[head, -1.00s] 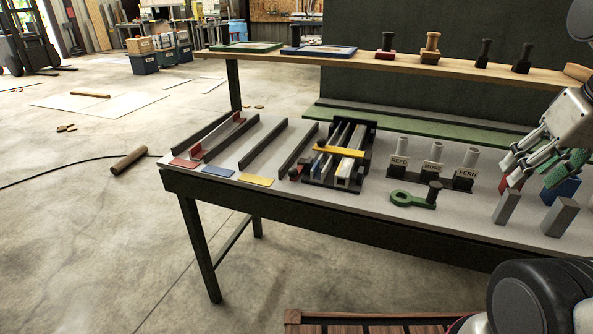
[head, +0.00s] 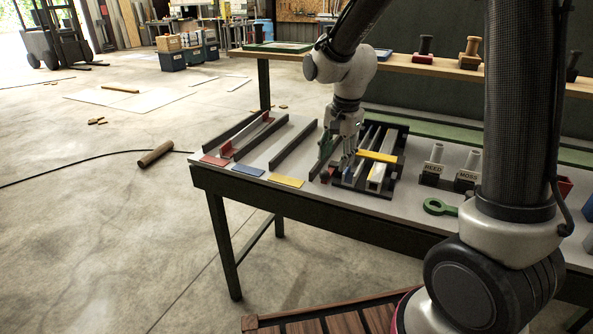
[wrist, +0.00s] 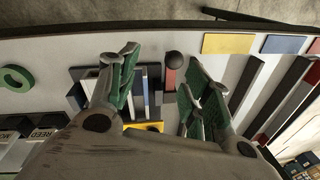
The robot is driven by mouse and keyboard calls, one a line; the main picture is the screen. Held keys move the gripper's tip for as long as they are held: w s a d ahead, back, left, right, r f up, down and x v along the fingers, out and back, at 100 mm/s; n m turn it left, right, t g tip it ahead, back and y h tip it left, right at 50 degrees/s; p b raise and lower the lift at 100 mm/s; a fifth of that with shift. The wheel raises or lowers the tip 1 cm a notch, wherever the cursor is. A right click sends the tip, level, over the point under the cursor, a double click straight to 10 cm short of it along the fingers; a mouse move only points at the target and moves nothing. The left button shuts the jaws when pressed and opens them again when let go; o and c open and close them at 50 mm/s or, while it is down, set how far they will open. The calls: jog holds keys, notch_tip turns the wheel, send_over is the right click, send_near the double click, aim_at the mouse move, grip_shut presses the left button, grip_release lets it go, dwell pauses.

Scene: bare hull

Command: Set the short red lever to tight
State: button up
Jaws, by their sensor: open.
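The short red lever (wrist: 169,79) has a dark round knob (wrist: 173,60) and shows between my gripper's two fingers in the wrist view. In the head view its dark knob (head: 325,176) is at the front left corner of the dark slotted fixture (head: 392,187). My gripper (head: 338,160) points down over that corner. It is open, with one green-padded finger on each side of the lever in the wrist view (wrist: 163,82). I cannot tell whether a finger touches it. A yellow bar (head: 380,156) crosses the fixture's rails. I see no tight marking.
Dark rails and red, blue and yellow (head: 286,181) plates lie left of the fixture. A green ring handle (head: 440,207) and labelled holders REED (head: 431,169) and MOSS (head: 466,176) stand to the right. A wooden shelf (head: 410,65) runs behind.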

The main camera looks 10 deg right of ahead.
aim_at(326, 171)
jog(key=w+f+m, duration=0.1)
jog(key=f, duration=0.1)
jog(key=w+a+f+m, duration=0.1)
jog(key=f, duration=0.1)
jog(key=w+f+m, duration=0.1)
jog(key=f, duration=0.2)
jog(key=shift+a+t, duration=0.3)
grip_shut()
